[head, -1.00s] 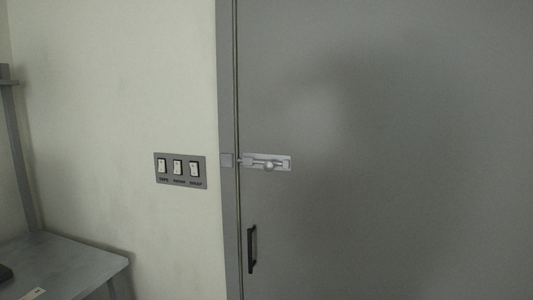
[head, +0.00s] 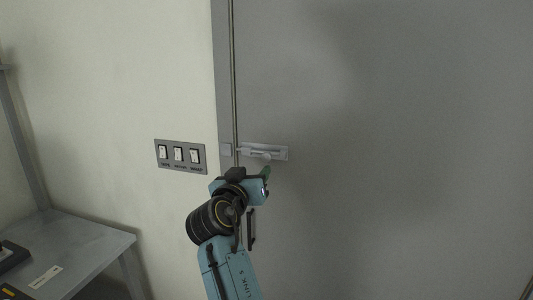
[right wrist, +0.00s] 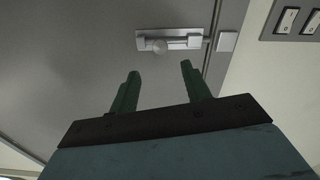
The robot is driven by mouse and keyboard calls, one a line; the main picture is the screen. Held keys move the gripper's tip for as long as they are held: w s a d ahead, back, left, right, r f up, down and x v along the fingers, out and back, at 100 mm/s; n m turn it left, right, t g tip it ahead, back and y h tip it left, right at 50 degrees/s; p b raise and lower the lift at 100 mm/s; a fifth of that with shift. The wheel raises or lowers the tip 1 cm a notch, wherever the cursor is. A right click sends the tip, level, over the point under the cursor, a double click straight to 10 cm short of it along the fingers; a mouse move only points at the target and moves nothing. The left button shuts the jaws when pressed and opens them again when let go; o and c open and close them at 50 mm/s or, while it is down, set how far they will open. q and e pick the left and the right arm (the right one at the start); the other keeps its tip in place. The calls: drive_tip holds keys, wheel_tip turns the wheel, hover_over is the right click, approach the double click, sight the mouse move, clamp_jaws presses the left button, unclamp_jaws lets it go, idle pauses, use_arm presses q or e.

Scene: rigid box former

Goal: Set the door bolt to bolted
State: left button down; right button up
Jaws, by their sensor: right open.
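The door bolt (head: 280,153) is a light grey plate on the grey door, with a sliding rod and a round knob (right wrist: 160,46). The knob stands toward the plate's end away from the keeper. The keeper (head: 226,150) is a small square block on the frame, which also shows in the right wrist view (right wrist: 227,41). My left gripper is not in view.
A black door handle (head: 251,230) is below the bolt, beside my right arm. A panel with three switches (head: 180,156) is on the wall left of the door frame. A grey table (head: 85,250) stands at lower left. The door right of the bolt is clear.

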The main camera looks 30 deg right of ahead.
sight(265, 157)
drive_tip(key=p+x, duration=0.2)
drive_tip(key=x, duration=0.8)
drive_tip(key=shift+w, duration=0.1)
drive_tip(key=shift+x, duration=0.8)
clamp_jaws()
